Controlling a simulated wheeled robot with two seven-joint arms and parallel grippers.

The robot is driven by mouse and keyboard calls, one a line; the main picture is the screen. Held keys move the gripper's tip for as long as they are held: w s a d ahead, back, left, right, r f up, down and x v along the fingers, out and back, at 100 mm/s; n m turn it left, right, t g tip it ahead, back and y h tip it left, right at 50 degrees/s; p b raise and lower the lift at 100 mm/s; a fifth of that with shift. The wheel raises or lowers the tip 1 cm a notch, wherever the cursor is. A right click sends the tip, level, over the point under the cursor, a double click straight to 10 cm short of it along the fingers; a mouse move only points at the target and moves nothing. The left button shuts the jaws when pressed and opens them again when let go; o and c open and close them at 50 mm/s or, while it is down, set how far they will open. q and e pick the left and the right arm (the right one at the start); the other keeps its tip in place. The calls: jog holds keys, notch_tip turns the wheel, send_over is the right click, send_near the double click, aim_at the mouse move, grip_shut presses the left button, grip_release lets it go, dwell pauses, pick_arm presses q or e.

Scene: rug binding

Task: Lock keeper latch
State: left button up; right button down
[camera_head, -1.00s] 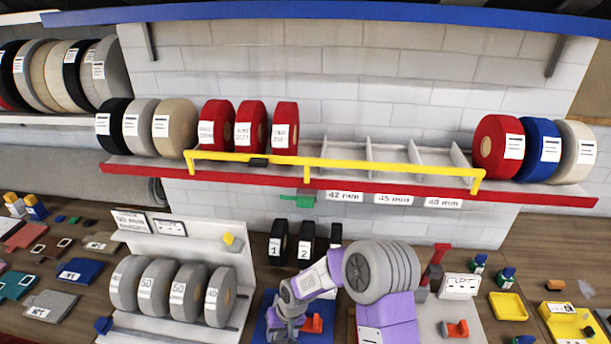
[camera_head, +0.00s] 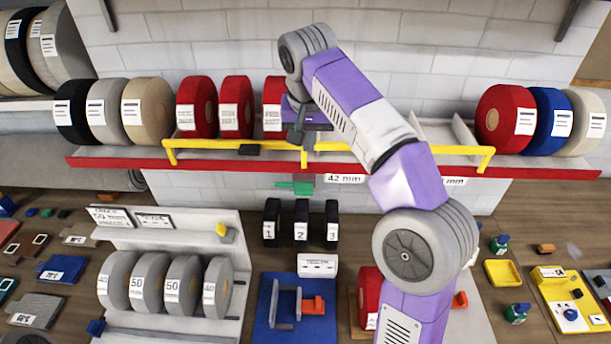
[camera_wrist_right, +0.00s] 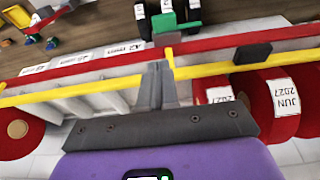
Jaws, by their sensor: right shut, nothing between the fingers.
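The keeper is a yellow bar (camera_head: 220,143) along the front of the red-edged shelf, and it shows in the right wrist view (camera_wrist_right: 210,72). A dark block (camera_head: 249,149) sits on the bar left of its middle post, also in the wrist view (camera_wrist_right: 252,53). A green piece (camera_head: 295,187), possibly the latch, lies below the shelf edge under the post; it also shows in the wrist view (camera_wrist_right: 168,20). My right gripper (camera_head: 297,136) is shut and empty at the post; its fingertips (camera_wrist_right: 158,68) are close to the yellow bar. Contact is unclear. My left gripper is out of view.
Red rolls (camera_head: 236,107) stand behind the bar left of my gripper; empty shelf slots (camera_head: 433,131) lie to the right. Another red roll (camera_head: 503,120) stands at the right end. Numbered black rolls (camera_head: 301,222) stand below. My right arm hides part of the shelf.

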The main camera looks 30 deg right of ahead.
jog(key=b, duration=0.2)
send_over(309, 187)
jog(key=f, duration=1.2)
jog(key=shift+s+a, duration=0.25)
jog(key=shift+s, duration=0.15)
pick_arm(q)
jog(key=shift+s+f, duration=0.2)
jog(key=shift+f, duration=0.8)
pick_arm(e)
jog(key=shift+f, duration=0.75)
